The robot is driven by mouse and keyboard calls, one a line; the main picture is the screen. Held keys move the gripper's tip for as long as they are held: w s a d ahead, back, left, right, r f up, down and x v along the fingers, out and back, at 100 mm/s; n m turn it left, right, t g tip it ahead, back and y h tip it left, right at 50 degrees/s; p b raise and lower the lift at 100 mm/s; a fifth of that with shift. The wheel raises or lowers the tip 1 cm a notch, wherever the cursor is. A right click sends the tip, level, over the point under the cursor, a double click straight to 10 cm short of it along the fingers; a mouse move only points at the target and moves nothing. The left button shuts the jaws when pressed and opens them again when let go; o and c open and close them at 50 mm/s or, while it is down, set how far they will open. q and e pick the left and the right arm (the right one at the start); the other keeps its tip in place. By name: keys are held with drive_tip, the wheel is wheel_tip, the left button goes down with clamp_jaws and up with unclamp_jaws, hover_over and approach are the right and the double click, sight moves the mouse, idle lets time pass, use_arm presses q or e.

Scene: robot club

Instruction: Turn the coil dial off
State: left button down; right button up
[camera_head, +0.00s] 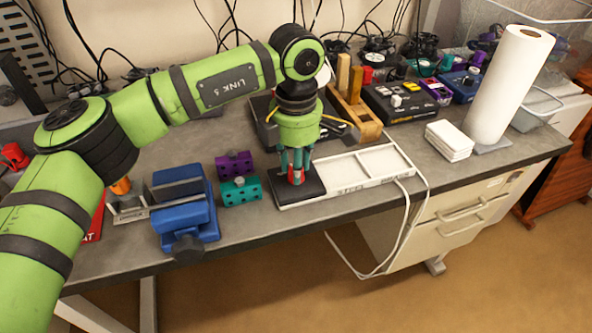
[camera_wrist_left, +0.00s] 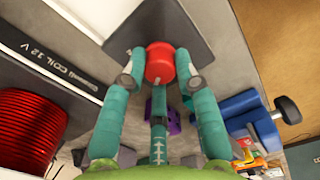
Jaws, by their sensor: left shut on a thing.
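The red coil dial (camera_wrist_left: 160,60) sits on a dark square plate (camera_wrist_left: 185,22) in the left wrist view. A small pale mark shows at its lower edge, but I cannot read its setting. My left gripper (camera_head: 295,171), with teal fingers, points down over the dark plate in the head view. It is shut on the dial, with fingertips on both sides of it. In the head view only a little red of the dial shows between the fingers. My right gripper is not in view.
A red wire coil (camera_wrist_left: 30,128) stands close by in the wrist view. A white tray (camera_head: 405,172) lies right of the dial. Purple (camera_head: 234,163) and teal (camera_head: 241,190) blocks and a blue vise (camera_head: 190,218) stand left. A paper roll (camera_head: 508,85) stands at the right.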

use_arm(q)
drive_tip(key=shift+n+b, duration=0.6)
drive_tip(key=shift+n, duration=0.6)
drive_tip(key=c, duration=0.9)
unclamp_jaws()
drive_tip(key=shift+c, duration=0.2)
wheel_tip(320, 180, up, 12)
